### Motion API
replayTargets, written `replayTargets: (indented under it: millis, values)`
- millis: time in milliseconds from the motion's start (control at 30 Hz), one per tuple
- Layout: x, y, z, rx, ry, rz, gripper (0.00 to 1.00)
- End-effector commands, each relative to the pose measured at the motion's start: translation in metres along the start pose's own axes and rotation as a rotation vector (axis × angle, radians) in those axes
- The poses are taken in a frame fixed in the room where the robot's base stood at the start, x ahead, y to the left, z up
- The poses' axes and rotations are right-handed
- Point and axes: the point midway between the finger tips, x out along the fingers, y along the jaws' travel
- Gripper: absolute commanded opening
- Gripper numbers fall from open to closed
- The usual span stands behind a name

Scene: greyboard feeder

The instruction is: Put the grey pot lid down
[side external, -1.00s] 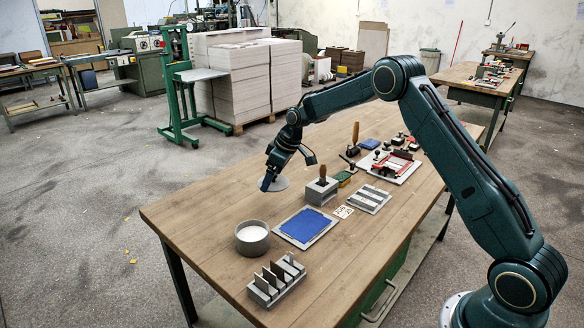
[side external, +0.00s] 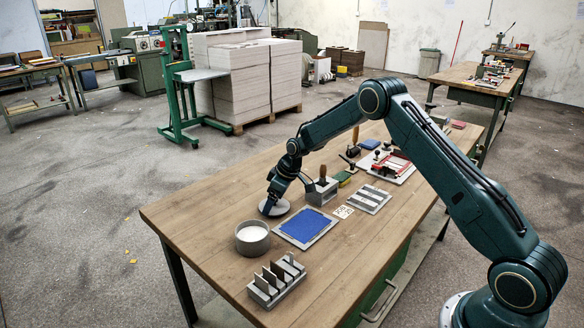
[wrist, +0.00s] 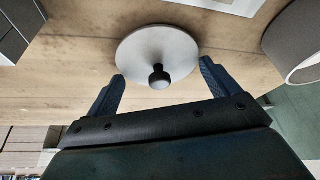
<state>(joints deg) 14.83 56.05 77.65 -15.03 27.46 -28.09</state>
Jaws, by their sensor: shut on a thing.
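The grey pot lid (side external: 281,208) is a flat round disc at or just above the wooden tabletop, behind the grey pot; I cannot tell if it touches the wood. In the wrist view the lid (wrist: 135,50) lies flat with its black knob (wrist: 160,78) towards me. My gripper (side external: 268,207) points down at the lid and is shut on it. In the wrist view the fingers of my gripper (wrist: 162,75) stand on either side of the lid; the exact contact is hard to see. The grey pot (side external: 252,246) stands uncovered with white contents.
A blue pad on a grey board (side external: 305,227) lies right of the pot. A slotted grey rack (side external: 277,284) stands at the front. A grey block holder with a wooden handle (side external: 318,191) stands close right of the lid. Bare wood (side external: 205,205) lies to the left.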

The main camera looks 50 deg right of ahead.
Motion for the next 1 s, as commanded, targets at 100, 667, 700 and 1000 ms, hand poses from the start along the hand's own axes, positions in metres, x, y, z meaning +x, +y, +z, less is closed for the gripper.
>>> replayTargets:
  millis: [100, 667, 700, 1000]
  values:
    - [0.0027, 0.0001, 0.0007, -0.001, 0.002, 0.001, 0.66]
    - [0.0053, 0.0002, 0.0018, 0.000, 0.001, 0.001, 1.00]
    - [0.0053, 0.0002, 0.0018, 0.000, 0.001, 0.001, 1.00]
    - [-0.0009, 0.0002, 0.0006, 0.000, 0.001, 0.001, 1.00]
